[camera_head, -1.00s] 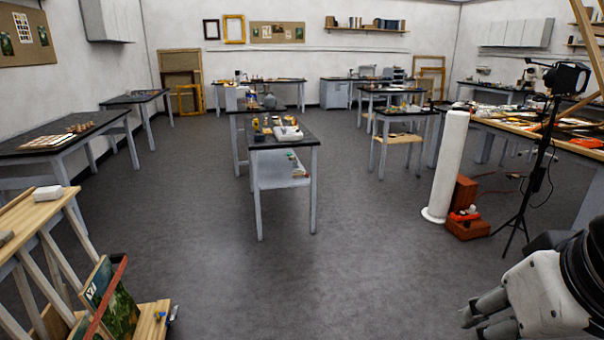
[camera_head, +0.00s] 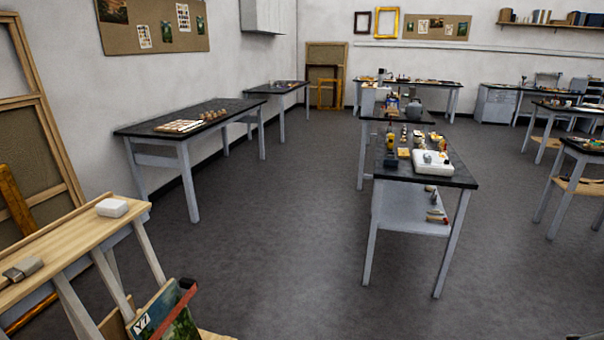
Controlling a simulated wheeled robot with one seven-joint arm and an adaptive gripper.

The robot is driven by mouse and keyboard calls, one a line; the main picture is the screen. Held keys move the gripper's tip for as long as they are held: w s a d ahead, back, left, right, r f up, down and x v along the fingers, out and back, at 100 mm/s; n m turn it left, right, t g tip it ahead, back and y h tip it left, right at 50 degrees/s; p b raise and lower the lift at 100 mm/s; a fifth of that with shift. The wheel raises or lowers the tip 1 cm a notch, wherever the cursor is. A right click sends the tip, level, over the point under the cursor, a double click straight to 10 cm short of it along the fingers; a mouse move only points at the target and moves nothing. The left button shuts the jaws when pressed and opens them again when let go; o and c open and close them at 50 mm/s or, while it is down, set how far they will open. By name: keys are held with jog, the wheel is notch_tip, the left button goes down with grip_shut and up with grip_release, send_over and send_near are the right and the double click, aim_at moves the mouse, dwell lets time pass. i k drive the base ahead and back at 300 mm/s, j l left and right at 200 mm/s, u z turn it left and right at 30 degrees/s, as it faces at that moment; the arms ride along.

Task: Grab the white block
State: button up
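The white block (camera_head: 112,208) is a small box with rounded edges. It lies on the right end of the light wooden table top (camera_head: 72,240) at the left of the view. My gripper is not in view, so its state and its distance from the block do not show.
A grey object (camera_head: 22,269) lies on the same wooden top, left of the block. A picture panel (camera_head: 165,318) leans below the table. A black-topped table (camera_head: 192,126) stands behind. A cluttered worktable (camera_head: 440,177) is right of centre. The floor (camera_head: 290,240) between is clear.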

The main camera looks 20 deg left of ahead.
aim_at(108, 206)
jog(key=i+u, duration=0.35)
jog(key=i, duration=0.35)
jog(key=i+l+u, duration=0.3)
jog(key=i, duration=0.35)
jog(key=i+j+u, duration=0.15)
jog(key=u, duration=0.3)
jog(key=i+u, duration=0.3)
jog(key=u, duration=0.15)
jog(key=i+u, duration=0.25)
jog(key=u, duration=0.15)
jog(key=i+l+u, duration=0.15)
jog(key=u, duration=0.3)
jog(key=i+l+u, duration=0.1)
jog(key=i+u, duration=0.25)
